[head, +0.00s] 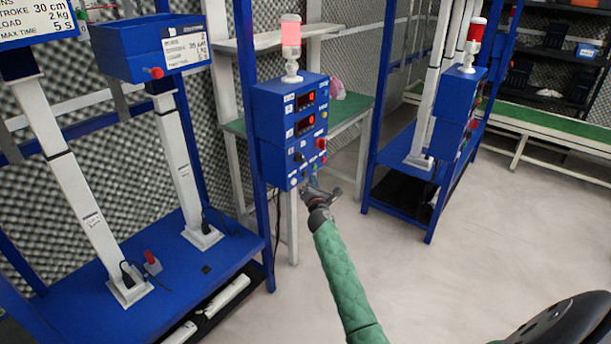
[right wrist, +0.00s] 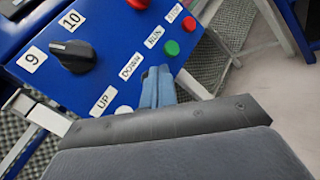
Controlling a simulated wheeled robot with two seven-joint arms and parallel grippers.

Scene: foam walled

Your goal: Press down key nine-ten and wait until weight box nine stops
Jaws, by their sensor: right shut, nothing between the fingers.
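The blue control box (head: 290,130) hangs on a blue post in the head view, with two red displays. In the right wrist view its panel has a black selector knob (right wrist: 74,56) between the 9 label (right wrist: 32,59) and the 10 label (right wrist: 72,19). Below are the UP label (right wrist: 104,100) and the DOWN label (right wrist: 131,66). My right gripper (right wrist: 158,84) is shut and empty, its blue fingertips at the panel beside DOWN, covering the button there; contact cannot be told. Two blue weight boxes (head: 150,48) top white columns at left; which is nine is unreadable.
The green RUN button (right wrist: 172,48) and red STOP button (right wrist: 189,24) are close to my fingertips. A lit red lamp (head: 291,36) stands on the control box. A second blue stand (head: 455,110) is to the right. The floor at right is clear.

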